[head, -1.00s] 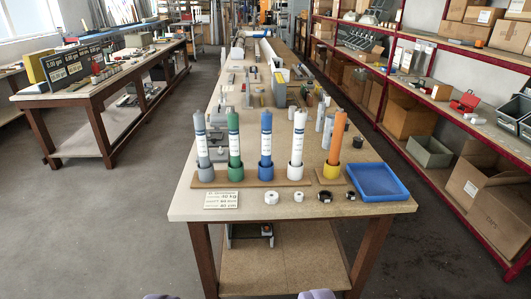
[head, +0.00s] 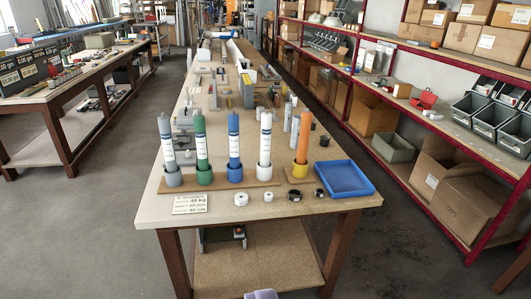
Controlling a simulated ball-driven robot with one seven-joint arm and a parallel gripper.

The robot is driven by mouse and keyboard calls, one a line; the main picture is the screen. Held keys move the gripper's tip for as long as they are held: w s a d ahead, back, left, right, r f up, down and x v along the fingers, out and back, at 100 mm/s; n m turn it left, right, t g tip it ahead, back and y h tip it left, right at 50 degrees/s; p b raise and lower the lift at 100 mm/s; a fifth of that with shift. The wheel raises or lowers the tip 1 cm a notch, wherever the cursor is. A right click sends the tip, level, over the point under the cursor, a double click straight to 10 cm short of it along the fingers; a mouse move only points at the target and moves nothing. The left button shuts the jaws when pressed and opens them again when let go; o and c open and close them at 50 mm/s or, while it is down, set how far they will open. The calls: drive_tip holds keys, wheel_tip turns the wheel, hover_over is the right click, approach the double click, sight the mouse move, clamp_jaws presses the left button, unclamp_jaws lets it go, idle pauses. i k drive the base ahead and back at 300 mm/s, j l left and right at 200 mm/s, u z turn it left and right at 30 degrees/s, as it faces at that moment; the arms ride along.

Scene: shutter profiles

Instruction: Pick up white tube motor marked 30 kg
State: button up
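The white tube motor (head: 265,135) stands upright in a white cup on a wooden strip, between the blue tube (head: 234,140) and the orange tube (head: 302,135). It has a printed label, too small to read here. The grey tube (head: 167,140) and green tube (head: 201,140) stand in cups to the left. Of my gripper (head: 262,294), only a small purple part shows at the bottom edge, well in front of the table and apart from the tubes. Its opening is not visible.
A card (head: 190,204) reading 40 kg lies at the table's front left. White rings (head: 241,199) and dark rings (head: 294,195) lie in front of the cups. A blue tray (head: 345,180) sits at the front right. A red-framed shelf (head: 345,100) runs along the right.

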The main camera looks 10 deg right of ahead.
sight(267, 117)
drive_tip(key=i+l, duration=0.35)
drive_tip(key=i, duration=0.25)
drive_tip(key=i+l, duration=0.35)
drive_tip(key=i, duration=0.2)
drive_tip(key=i+l, duration=0.35)
drive_tip(key=i, duration=0.25)
drive_tip(key=i+l, duration=0.3)
drive_tip(key=i, duration=0.3)
drive_tip(key=i+l, duration=0.35)
drive_tip(key=i, duration=0.25)
drive_tip(key=u, duration=0.05)
